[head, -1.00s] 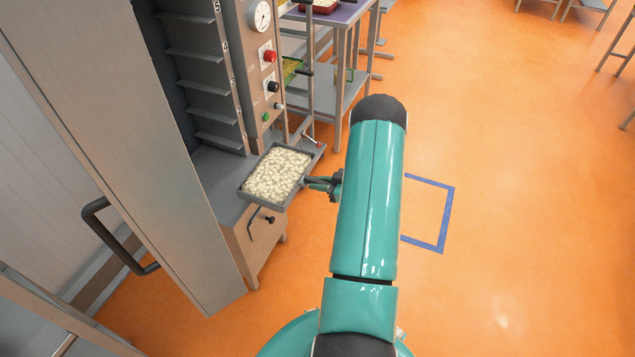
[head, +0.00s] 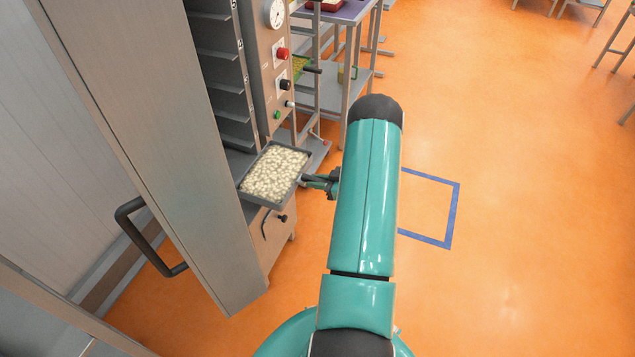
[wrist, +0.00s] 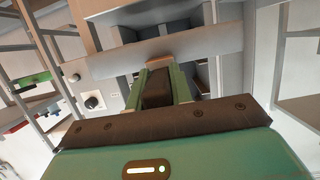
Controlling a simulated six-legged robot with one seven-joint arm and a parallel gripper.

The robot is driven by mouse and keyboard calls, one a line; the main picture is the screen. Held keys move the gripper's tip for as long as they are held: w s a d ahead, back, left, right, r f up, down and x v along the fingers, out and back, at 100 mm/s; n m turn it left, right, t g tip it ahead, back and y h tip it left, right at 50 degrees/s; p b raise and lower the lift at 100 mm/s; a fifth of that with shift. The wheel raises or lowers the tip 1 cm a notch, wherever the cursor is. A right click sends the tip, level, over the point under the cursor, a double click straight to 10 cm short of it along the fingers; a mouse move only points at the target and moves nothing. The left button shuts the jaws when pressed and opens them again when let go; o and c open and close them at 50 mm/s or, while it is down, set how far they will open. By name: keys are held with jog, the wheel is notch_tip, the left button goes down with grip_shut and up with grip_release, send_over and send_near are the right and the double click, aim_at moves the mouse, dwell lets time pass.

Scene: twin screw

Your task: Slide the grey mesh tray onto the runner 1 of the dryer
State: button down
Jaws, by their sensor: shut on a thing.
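The grey mesh tray (head: 274,177), full of pale pieces, is held out in front of the dryer. My gripper (head: 309,181) is shut on its right edge in the head view. In the wrist view, my gripper (wrist: 158,80) points at the tray's grey side wall (wrist: 165,48). The dryer's runners (head: 230,115) are stacked in its open front, up and to the left of the tray. Which one is runner 1 I cannot read. The lower dryer opening is partly hidden by the tray and the open door.
The open dryer door (head: 165,150) with a black handle (head: 140,235) stands close on the left. The control panel (head: 277,70) has a gauge and knobs. A steel table (head: 345,85) stands behind. The orange floor (head: 520,230) at right is clear.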

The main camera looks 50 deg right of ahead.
jog(key=w+a, duration=0.3)
jog(key=w, duration=0.6)
jog(key=w+a, duration=0.3)
jog(key=w, duration=0.6)
jog(key=w+a, duration=0.3)
jog(key=w, duration=0.6)
jog(key=shift+a, duration=0.3)
jog(key=shift+f, duration=0.5)
dwell(1.1)
jog(key=c, duration=1.3)
grip_release()
jog(key=shift+o, duration=0.7)
jog(key=shift+s+f, duration=0.15)
notch_tip(320, 180, up, 4)
send_over(277, 177)
jog(key=shift+a, duration=0.2)
jog(key=shift+s+d, duration=0.15)
